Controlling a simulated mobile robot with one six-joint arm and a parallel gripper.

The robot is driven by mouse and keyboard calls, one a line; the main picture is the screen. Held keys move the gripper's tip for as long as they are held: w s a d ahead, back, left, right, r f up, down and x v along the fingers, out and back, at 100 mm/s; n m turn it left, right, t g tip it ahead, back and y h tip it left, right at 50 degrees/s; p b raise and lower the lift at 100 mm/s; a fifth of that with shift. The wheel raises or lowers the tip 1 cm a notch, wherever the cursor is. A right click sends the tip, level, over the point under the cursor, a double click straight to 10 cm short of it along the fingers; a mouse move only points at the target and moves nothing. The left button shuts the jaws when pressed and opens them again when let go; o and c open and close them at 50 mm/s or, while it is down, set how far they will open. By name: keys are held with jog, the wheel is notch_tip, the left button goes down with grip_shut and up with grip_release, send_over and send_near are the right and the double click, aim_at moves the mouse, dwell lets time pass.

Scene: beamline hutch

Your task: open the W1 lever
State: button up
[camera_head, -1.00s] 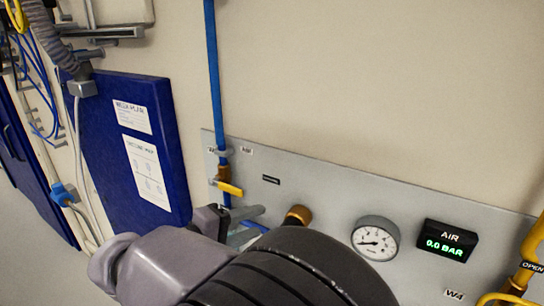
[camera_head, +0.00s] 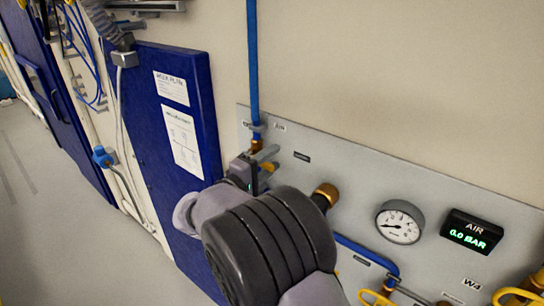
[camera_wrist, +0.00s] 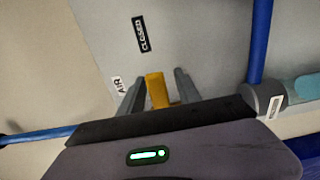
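The yellow lever (camera_head: 265,178) sits on the valve below the blue vertical pipe at the panel's left end; my gripper partly hides it. Its tag beside the pipe is too small to read. In the wrist view the yellow lever (camera_wrist: 157,91) stands between the two grey fingers of my gripper (camera_wrist: 158,88), with a visible gap on each side. My gripper (camera_head: 267,163) is open around the lever in the head view too. A black CLOSED label (camera_wrist: 142,35) is on the panel beyond the lever. The lever's base is hidden behind my gripper.
On the grey panel (camera_head: 340,168) a brass fitting (camera_head: 326,194) sticks out right of my wrist. A blue cabinet (camera_head: 150,110) stands close on the left.

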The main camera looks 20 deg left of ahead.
jog(key=shift+w+d, duration=0.1)
jog(key=shift+w, duration=0.1)
jog(key=shift+c, duration=0.4)
grip_shut()
dwell(1.0)
